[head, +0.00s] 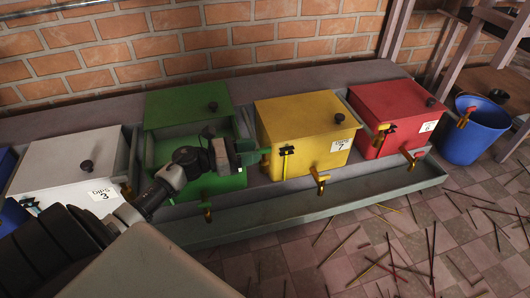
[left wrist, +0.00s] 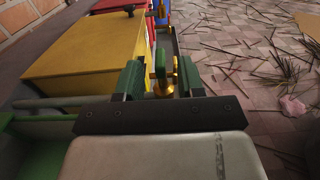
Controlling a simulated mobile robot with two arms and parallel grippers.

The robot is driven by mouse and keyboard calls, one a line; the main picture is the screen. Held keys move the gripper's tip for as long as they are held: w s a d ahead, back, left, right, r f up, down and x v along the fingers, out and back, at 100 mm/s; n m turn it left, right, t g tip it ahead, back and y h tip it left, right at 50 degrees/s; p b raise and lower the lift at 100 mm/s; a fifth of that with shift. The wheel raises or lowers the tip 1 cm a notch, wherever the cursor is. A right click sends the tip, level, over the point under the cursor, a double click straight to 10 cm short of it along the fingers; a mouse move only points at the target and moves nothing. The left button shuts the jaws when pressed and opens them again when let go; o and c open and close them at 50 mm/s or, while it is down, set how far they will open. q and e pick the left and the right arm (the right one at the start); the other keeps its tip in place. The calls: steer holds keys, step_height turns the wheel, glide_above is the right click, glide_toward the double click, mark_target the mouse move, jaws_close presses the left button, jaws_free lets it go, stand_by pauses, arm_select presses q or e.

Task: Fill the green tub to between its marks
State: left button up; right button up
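The green tub (head: 160,150) stands between the white and yellow tubs in the head view. A green panel with a dark knob, seemingly its lid (head: 180,103), shows at its back. My left arm crosses its front and hides part of it; I cannot make out its marks or level. A brass tap (head: 207,212) is low at its front. My left gripper (head: 258,152) is in front of the tub's right side, near the yellow tub. In the left wrist view its green fingers (left wrist: 160,80) are apart, with a green-topped brass part (left wrist: 162,86) visible between them. My right gripper is not in view.
The white tub (head: 60,165), yellow tub (head: 308,125) and red tub (head: 395,105) share the row, with a long grey trough (head: 270,228) in front. A blue bucket (head: 470,145) stands at the right. Thin sticks (head: 400,240) litter the tiled floor.

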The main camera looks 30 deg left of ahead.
mark_target(264, 148)
arm_select(q)
steer(key=shift+b+x, duration=0.5)
steer(key=shift+x, duration=1.5)
jaws_close()
